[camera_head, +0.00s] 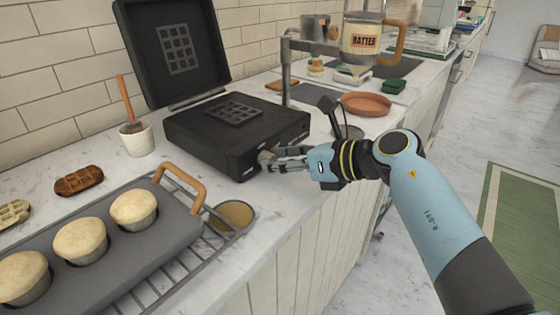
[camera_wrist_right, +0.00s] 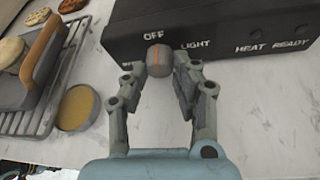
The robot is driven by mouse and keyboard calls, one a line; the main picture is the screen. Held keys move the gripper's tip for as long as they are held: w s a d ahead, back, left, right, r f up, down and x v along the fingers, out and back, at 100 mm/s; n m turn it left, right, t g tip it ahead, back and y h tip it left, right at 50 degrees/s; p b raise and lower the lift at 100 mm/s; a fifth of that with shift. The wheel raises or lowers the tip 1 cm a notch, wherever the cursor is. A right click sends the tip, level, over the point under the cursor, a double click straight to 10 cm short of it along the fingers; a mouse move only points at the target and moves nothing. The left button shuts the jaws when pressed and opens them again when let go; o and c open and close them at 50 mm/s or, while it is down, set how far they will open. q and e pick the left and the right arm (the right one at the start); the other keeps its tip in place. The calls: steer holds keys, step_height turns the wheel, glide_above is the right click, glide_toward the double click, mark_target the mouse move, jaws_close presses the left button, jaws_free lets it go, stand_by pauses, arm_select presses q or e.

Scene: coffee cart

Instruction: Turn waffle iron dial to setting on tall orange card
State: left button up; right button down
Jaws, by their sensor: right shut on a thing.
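The black waffle iron (camera_head: 222,152) stands open on the counter with its lid raised against the wall. Its front panel (camera_wrist_right: 222,35) reads OFF, LIGHT, HEAT and READY in the right wrist view. The grey round dial (camera_wrist_right: 160,60) has an orange line that points up towards OFF. My right gripper (camera_head: 272,160) is at the iron's front, its fingers shut on the dial, one on each side; they also show in the right wrist view (camera_wrist_right: 158,72). My left gripper is not in view. I see no tall orange card in either view.
A muffin tin (camera_head: 110,262) with muffins sits on a wire rack at front left, beside a round yellow-topped dish (camera_head: 234,214). A white crock (camera_head: 137,139) stands left of the iron. A batter container (camera_head: 362,42) and terracotta dish (camera_head: 366,103) are behind my gripper.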

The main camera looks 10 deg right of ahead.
steer(key=shift+w+d+m+g+y+p, duration=0.1)
steer(key=shift+m+g+y+p, duration=0.45)
steer(key=shift+m, duration=0.55)
steer(key=shift+m+g+y, duration=0.25)
steer(key=shift+m+y, duration=0.5)
steer(key=shift+m, duration=0.45)
steer(key=c, duration=1)
jaws_free()
steer(key=shift+f, duration=0.1)
steer(key=shift+c, duration=0.2)
steer(key=shift+v, duration=4.05)
